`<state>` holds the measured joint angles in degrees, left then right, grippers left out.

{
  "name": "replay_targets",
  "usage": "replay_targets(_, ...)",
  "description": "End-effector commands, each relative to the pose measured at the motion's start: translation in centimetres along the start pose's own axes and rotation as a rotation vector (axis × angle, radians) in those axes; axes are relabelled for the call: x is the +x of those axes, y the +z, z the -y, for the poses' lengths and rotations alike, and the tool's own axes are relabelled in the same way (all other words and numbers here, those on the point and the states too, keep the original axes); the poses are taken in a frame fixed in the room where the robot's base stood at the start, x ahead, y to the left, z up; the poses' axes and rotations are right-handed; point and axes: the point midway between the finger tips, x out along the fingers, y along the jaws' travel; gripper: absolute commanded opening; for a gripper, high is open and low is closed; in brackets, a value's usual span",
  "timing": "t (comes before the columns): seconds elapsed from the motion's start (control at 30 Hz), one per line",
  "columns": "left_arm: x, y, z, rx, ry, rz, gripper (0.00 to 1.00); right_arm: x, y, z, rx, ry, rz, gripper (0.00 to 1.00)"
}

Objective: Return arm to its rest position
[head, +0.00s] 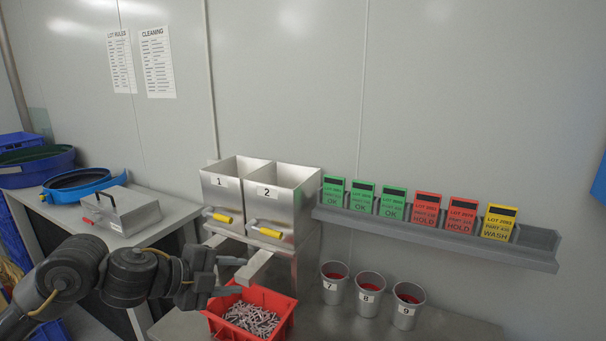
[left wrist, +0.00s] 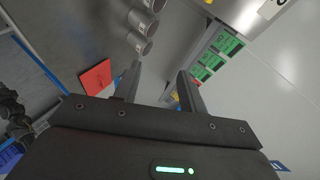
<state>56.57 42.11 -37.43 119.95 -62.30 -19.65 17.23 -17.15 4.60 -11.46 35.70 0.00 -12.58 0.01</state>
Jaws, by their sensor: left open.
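My left arm comes in from the left in the head view. Its gripper (head: 222,276) is level with the front of the metal hoppers, above and left of the red bin (head: 279,301). In the left wrist view the two fingers of my left gripper (left wrist: 158,82) stand apart with nothing between them. The gripper is open and empty. My right gripper is not in view.
Two metal hoppers (head: 285,190) with yellow-handled levers stand behind the gripper. The red bin holds many small metal parts. Grey cups (head: 368,296) stand to the right. A rail (head: 432,235) holds green, red and yellow cards. A metal box (head: 120,211) sits on the left table.

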Motion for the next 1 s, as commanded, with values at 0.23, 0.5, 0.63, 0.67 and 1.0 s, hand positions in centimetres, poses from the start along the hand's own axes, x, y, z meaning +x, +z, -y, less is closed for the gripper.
replay_targets(0.23, 2.5, -1.6, -2.4, -0.113, -0.093, -0.006, 0.41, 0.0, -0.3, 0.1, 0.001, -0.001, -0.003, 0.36)
replay_targets(0.5, 4.5, -2.7, -7.7, -0.428, -0.233, 0.082, 0.41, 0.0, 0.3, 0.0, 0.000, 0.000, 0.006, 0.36)
replay_targets(0.63, 3.9, -1.9, -13.1, -0.700, -0.277, 0.217, 0.41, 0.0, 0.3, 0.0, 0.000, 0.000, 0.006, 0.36)
replay_targets(0.67, 3.5, -1.7, -14.6, -0.764, -0.278, 0.256, 0.41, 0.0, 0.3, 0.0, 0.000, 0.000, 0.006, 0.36)
replay_targets(1.0, -3.8, -2.1, -33.6, -1.405, -0.127, 0.735, 0.41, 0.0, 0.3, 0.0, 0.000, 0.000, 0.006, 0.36)
